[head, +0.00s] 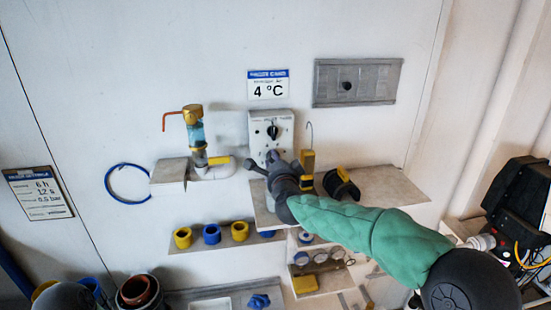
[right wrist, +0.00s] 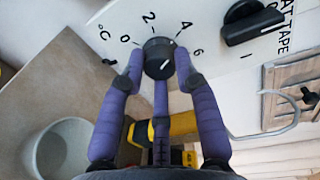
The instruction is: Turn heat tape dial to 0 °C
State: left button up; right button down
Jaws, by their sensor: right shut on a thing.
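The white heat tape control box (head: 284,122) is fixed to the wall under a sign (head: 268,84) reading 4 °C. In the right wrist view the round black heat tape dial (right wrist: 158,52) sits among the marks 0, 2, 4 and 6. Its pointer's exact setting is hard to make out. My right gripper (head: 268,165) is at the lower part of the box; in the right wrist view its purple fingers (right wrist: 159,72) are closed around the dial. A larger black switch knob (head: 272,131) is above the dial. My left gripper is not in view.
A shelf (head: 395,188) juts out below the box, with a yellow-and-black tool (head: 307,165) and a dark curved holder (head: 341,184) near my right arm. A yellow-capped pipe fitting (head: 194,130) is left of the box. A grey panel (head: 357,82) is at upper right.

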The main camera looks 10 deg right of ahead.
jog(key=n+p, duration=0.1)
jog(key=n, duration=0.3)
jog(key=n+h+p, duration=0.1)
jog(key=n+p, duration=0.1)
jog(key=n, duration=0.2)
jog(key=shift+a+n+t, duration=0.15)
jog(key=shift+n+t, duration=0.15)
jog(key=shift+f+n+t+p, duration=0.2)
jog(key=shift+n+p, duration=0.15)
jog(key=shift+n, duration=1.8)
jog(key=shift+f+n+t+p, duration=0.1)
jog(key=shift+f+n+p, duration=0.15)
jog(key=shift+n, duration=1.9)
jog(key=c, duration=1)
grip_release()
jog(key=shift+o, duration=0.4)
jog(key=shift+r, duration=0.1)
